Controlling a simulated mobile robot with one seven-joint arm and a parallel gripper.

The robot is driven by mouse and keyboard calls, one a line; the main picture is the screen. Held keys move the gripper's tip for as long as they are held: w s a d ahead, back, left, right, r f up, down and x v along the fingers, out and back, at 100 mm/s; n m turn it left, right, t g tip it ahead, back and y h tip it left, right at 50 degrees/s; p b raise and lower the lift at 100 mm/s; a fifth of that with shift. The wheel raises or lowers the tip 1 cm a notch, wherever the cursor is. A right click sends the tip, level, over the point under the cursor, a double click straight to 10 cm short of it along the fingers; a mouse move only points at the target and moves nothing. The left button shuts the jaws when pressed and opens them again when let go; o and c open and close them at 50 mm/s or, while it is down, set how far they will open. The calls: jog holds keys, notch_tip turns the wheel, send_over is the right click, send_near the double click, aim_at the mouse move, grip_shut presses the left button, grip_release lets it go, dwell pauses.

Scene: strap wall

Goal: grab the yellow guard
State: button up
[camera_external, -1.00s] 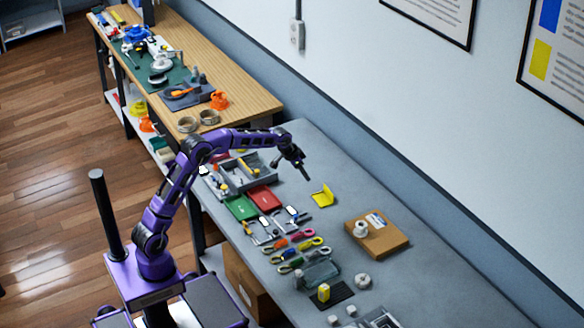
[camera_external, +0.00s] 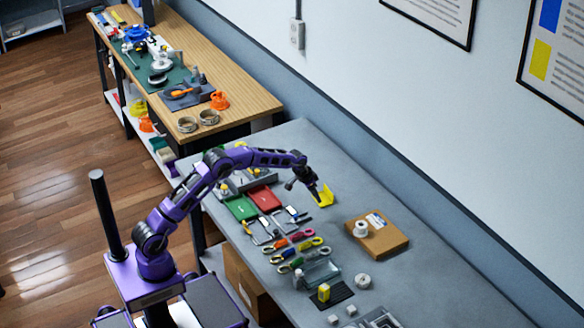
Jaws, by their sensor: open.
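The yellow guard (camera_external: 326,198) is a small bent yellow piece on the grey table, behind the row of coloured tools. My gripper (camera_external: 317,193) is right at its left side, pointing down, with its fingers overlapping the guard in the picture. The gripper is open. I cannot tell whether a finger touches the guard, and part of the guard is hidden behind the fingers.
A cardboard box (camera_external: 385,238) with a white roll on it lies to the right. The grey table (camera_external: 440,285) is clear toward the wall and far right.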

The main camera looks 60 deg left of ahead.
aim_at(321, 207)
jog(key=shift+d+x, duration=0.15)
jog(key=shift+x, duration=1.05)
jog(key=shift+d+x, duration=0.15)
jog(key=shift+x, duration=1)
jog(key=shift+s+f, duration=0.1)
jog(key=shift+s, duration=0.05)
grip_shut()
